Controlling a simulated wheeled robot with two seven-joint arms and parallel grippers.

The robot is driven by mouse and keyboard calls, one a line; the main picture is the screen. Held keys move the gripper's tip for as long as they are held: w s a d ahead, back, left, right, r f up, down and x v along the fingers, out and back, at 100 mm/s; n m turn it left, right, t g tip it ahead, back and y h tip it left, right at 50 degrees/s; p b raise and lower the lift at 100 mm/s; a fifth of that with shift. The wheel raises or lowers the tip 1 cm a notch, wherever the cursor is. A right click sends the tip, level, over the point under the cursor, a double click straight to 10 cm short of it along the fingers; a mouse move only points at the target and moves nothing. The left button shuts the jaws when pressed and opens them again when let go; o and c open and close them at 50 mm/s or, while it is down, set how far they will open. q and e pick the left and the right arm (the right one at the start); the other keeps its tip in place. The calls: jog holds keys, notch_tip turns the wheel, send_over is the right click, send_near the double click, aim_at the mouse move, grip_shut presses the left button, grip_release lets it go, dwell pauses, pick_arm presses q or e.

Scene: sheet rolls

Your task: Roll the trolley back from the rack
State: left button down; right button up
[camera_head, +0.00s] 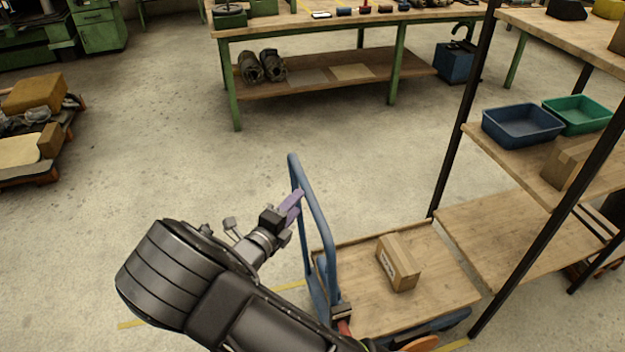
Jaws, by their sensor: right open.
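The trolley (345,297) has a flat wooden deck and a blue tube push handle (318,222) standing up at its left end. Its right side is close to the rack (497,238), partly between the rack's dark posts. A cardboard box (398,263) lies on the deck. My right gripper (292,204) is open at the upper left of the handle. Its purple finger overlaps the handle tube in the picture; I cannot tell whether it touches. My dark arm hides the floor at the lower left of the trolley. My left gripper is not in view.
A blue bin (522,127) and a green bin (577,115) stand on the rack's middle shelf. A green-legged workbench (388,80) is behind. A loaded pallet (38,152) stands at the far left. The floor left of the trolley is clear, with yellow lines.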

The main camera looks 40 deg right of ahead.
aim_at(308, 190)
jog(key=shift+a+r, duration=0.1)
jog(key=shift+r, duration=0.05)
jog(key=shift+x, duration=4)
jog(key=shift+c, duration=0.2)
grip_shut()
